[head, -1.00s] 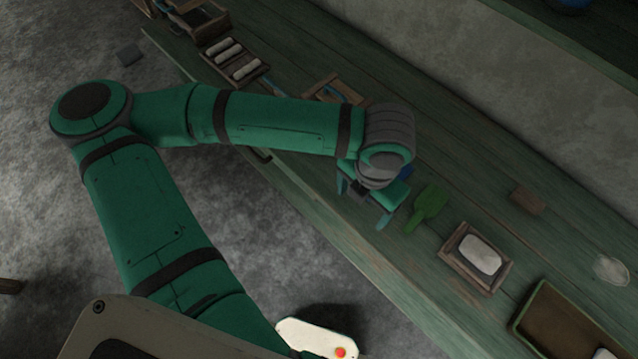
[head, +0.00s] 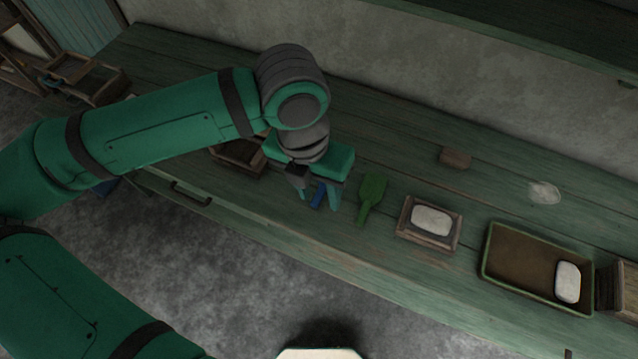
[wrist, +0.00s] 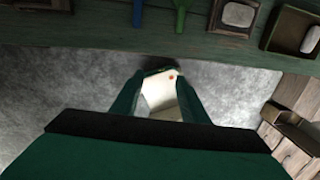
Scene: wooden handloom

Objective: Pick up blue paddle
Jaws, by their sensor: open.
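The blue paddle (head: 318,195) lies on the green wooden bench, mostly hidden behind my gripper in the head view. Its handle also shows at the top edge of the wrist view (wrist: 137,13). My gripper (head: 320,203) is open and empty. In the head view its fingers appear on either side of the paddle's visible part. In the wrist view the open fingers (wrist: 158,84) frame the floor side, and the handle lies beyond them, apart from both. The green paddle (head: 371,195) lies just right of the blue one; its handle shows in the wrist view (wrist: 180,16).
Right of the paddles are a wooden tray with a white block (head: 404,235), a brown block (head: 455,158) and a green-rimmed tray (head: 487,262). A wooden box (head: 240,158) stands to the left. The bench's front edge drops to grey floor.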

